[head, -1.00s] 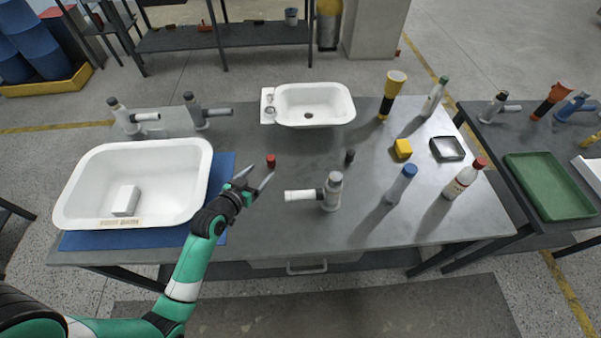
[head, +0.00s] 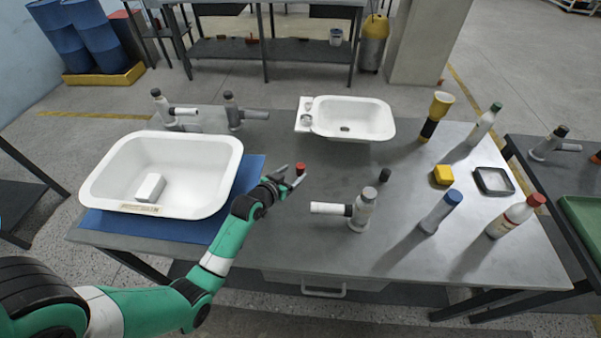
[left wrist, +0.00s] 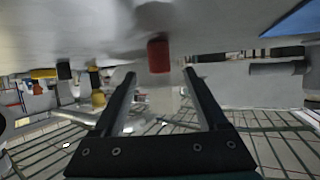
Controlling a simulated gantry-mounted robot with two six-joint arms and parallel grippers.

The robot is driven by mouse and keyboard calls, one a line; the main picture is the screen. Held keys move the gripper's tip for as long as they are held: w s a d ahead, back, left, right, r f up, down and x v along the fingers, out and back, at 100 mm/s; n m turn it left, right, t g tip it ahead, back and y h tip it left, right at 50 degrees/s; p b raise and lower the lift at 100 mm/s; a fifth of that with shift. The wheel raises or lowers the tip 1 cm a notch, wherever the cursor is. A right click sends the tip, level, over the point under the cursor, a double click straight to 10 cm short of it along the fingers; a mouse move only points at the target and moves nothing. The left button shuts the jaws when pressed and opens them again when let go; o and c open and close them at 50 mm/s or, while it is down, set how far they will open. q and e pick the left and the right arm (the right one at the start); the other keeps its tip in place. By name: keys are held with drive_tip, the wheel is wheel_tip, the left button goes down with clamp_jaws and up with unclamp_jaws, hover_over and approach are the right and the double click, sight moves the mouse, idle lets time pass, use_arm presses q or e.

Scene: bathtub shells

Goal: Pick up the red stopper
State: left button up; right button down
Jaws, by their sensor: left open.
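The small red stopper (head: 300,168) stands on the grey workbench, to the right of the large white tub's blue mat. My left gripper (head: 292,177) is open, with its fingertips close to the near side of the stopper. In the left wrist view the red stopper (left wrist: 158,56) appears just beyond the fingertips and between their lines, and the open jaws (left wrist: 160,74) are empty. Whether a finger touches the stopper cannot be told. My right gripper is not in view.
A large white tub (head: 222,192) sits on the blue mat (head: 245,200) at left. A grey spray fitting (head: 362,210) with a white nozzle stands to the right of the gripper. A dark stopper (head: 385,175) and a small white basin (head: 380,128) stand beyond. Bench around the red stopper is clear.

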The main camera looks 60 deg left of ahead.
sight(298, 169)
use_arm(q)
drive_tip(key=b+x, duration=0.1)
drive_tip(key=x, duration=0.2)
drive_tip(key=shift+w+a, duration=0.1)
drive_tip(key=shift+w, duration=0.1)
clamp_jaws()
